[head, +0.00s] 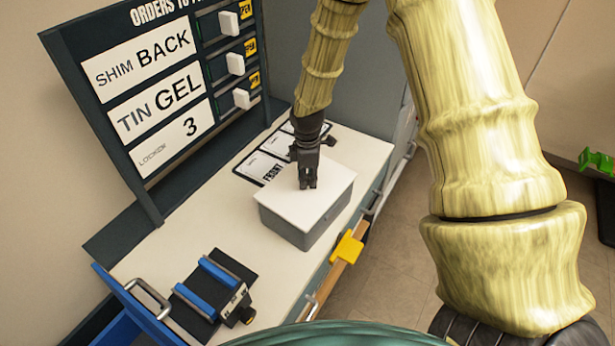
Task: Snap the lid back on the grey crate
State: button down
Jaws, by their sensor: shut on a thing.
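The grey crate (290,233) stands on the white worktop (190,220). Its white lid (315,205) covers the top of the crate and looks flat and roughly lined up with it. I cannot tell whether the lid is fully seated all round. My gripper (307,186) points down at the lid's middle toward the far side, and its fingers are shut on the lid. The part of the lid between the fingers is hidden by them.
An order board (150,90) with several cards stands behind the worktop at left. Printed cards (262,165) lie behind the crate. A black device with blue bars (215,290) sits front left. A yellow part (347,249) is at the worktop's right edge.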

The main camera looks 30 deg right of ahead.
dwell(0.3)
jog(key=c, duration=1.2)
grip_release()
jog(key=shift+o, duration=0.6)
jog(key=o, duration=0.4)
jog(key=shift+r, duration=0.1)
jog(key=shift+r+p, duration=2.6)
jog(key=shift+r, duration=0.85)
